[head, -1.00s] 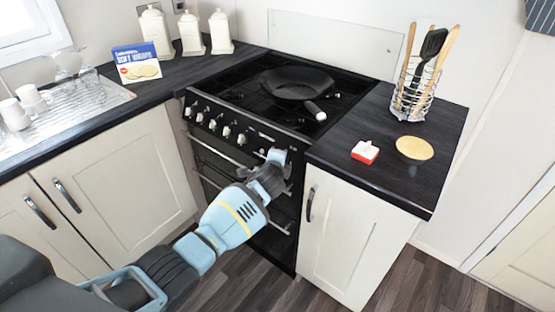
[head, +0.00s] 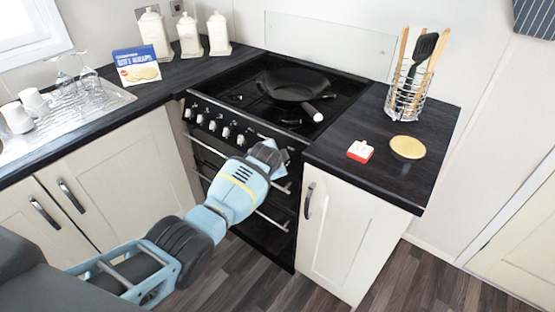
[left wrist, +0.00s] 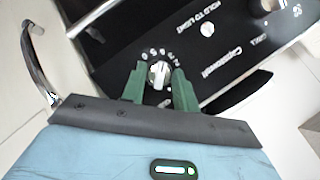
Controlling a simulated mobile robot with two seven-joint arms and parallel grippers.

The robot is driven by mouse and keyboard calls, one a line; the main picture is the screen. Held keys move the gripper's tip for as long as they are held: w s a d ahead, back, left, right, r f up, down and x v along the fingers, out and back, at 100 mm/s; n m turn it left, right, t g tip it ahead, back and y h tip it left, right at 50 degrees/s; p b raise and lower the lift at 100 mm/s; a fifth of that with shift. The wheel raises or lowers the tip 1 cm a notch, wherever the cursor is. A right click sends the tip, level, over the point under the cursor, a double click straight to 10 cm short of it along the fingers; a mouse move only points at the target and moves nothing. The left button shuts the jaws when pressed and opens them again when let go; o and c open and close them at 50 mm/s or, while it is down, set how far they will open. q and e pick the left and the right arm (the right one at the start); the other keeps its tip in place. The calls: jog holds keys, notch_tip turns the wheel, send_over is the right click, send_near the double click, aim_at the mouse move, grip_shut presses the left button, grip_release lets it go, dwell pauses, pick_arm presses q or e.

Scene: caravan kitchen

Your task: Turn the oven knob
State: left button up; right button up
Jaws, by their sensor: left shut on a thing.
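The black oven (head: 215,160) stands in the corner between the counters, with a row of silver knobs (head: 212,125) along its front panel. My left gripper (head: 270,150) is at the right part of that panel and hides what is behind it. In the left wrist view, the green fingers of my left gripper (left wrist: 160,78) are on either side of one silver oven knob (left wrist: 160,73) with numbers printed around it. They are shut on this knob. My right gripper is in neither view.
A black pan (head: 296,84) sits on the hob, its handle pointing front right. On the right counter are a utensil holder (head: 406,98), a red and white item (head: 360,151) and a yellow disc (head: 407,147). A silver oven handle bar (left wrist: 95,18) runs beside the panel.

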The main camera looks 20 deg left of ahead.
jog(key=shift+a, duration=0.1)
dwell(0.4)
pick_arm(q)
jog(key=o, duration=1)
jog(key=shift+c, duration=0.2)
jog(key=shift+r, duration=0.1)
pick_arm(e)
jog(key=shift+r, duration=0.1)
pick_arm(q)
jog(key=p+v, duration=0.2)
jog(key=v, duration=0.5)
jog(key=shift+s+r+p, duration=0.15)
jog(key=shift+s+p, duration=0.1)
jog(key=shift+p, duration=0.1)
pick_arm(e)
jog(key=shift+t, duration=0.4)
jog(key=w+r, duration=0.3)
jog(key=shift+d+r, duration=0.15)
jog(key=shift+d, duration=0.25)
